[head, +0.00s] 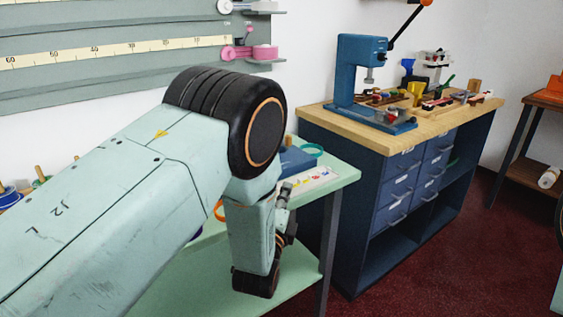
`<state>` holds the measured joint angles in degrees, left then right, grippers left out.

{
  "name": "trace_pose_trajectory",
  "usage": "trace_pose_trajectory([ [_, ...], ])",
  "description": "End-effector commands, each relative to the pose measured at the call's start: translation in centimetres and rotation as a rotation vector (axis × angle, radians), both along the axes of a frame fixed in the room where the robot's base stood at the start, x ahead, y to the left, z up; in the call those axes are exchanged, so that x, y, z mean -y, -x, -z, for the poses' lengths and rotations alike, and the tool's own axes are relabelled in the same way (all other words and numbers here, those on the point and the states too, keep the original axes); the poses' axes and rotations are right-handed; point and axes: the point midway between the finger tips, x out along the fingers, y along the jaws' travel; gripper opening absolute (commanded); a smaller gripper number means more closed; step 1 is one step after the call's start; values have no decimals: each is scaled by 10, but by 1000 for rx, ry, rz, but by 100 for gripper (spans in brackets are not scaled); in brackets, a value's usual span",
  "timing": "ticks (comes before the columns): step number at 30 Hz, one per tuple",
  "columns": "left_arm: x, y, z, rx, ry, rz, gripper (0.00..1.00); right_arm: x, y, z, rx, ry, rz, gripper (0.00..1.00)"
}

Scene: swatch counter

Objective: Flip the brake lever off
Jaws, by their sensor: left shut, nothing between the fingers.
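I cannot tell for certain which part is the brake lever. On the wall at upper left, a pink fitting with a round knob and short arm (237,53) sits at the end of a ruled grey rail. A similar white fitting (228,7) is above it, cut by the top edge. My left arm crosses from the lower left and bends down over the pale green table. My left gripper (286,203) is small and partly hidden behind my arm link. It is shut and empty, below and apart from both fittings. My right gripper is not in view.
The pale green table (338,172) holds a blue block (297,160), a teal ring and a colour card. A blue press (358,72) with an orange-tipped handle stands on the wooden-topped blue cabinet (317,118), beside several small tools. Dark red floor lies open at right.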

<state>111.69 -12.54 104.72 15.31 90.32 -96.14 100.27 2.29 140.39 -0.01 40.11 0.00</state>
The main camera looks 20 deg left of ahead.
Motion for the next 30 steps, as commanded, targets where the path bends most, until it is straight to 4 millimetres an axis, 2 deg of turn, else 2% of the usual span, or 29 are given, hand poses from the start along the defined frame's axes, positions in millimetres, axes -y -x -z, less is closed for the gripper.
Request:
trace_pose_trajectory([
  [4, 0, -6, 0, 0, 2, 0, 0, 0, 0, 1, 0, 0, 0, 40],
  [7, -1, -18, -2, 2, 3, 0, 0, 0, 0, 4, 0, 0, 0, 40],
  [22, -5, -104, -12, 2, 2, 0, 0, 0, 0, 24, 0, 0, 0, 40],
  [24, -19, -105, -14, 0, 3, -5, 0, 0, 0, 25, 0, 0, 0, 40],
  [30, -39, -109, -19, -1, 2, -2, 0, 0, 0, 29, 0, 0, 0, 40],
])
